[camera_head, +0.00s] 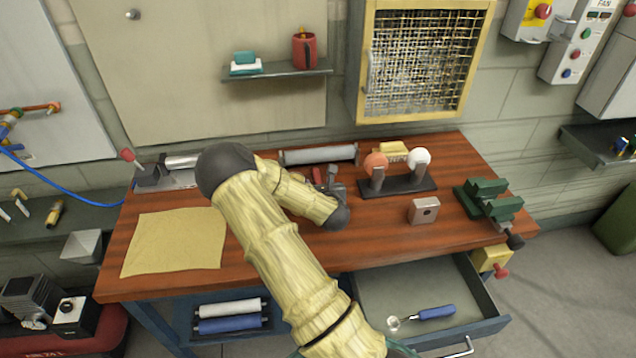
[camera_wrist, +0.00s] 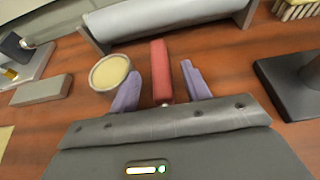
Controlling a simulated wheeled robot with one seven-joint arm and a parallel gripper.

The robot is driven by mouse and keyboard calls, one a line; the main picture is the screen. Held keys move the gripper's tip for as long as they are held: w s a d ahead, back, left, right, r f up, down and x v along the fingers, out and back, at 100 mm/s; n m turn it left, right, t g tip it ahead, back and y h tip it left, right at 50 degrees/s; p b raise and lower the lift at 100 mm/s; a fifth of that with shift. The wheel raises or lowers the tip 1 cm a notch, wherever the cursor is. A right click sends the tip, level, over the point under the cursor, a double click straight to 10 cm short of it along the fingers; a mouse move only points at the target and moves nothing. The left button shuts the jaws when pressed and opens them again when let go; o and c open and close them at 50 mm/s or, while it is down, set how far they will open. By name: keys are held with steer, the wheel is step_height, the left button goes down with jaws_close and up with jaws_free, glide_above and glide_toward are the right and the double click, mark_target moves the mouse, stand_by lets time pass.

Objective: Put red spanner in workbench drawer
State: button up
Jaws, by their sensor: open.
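The red spanner (camera_wrist: 160,68) lies on the workbench (camera_head: 300,240). In the wrist view its red handle shows between the two purple fingers of my open gripper (camera_wrist: 158,82), with a gap on each side. In the head view a bit of red (camera_head: 317,175) shows beside my gripper (camera_head: 333,176), partly hidden by my arm. The workbench drawer (camera_head: 470,300) is pulled open at the front right. A blue-handled tool (camera_head: 437,312) lies in it.
A round tin (camera_wrist: 110,72) stands close to the left finger. A grey roll on a holder (camera_wrist: 165,15) lies behind. A stand with two balls (camera_head: 397,183), a metal block (camera_head: 424,210) and a green vise (camera_head: 488,200) stand to the right. A yellow cloth (camera_head: 175,240) lies left.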

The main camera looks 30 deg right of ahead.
stand_by(0.4)
jaws_close()
steer(key=shift+r, duration=0.1)
step_height(320, 180, up, 9)
steer(key=shift+f, duration=0.1)
steer(key=shift+s+r, duration=0.1)
steer(key=shift+r, duration=0.4)
steer(key=shift+a, duration=0.1)
stand_by(0.5)
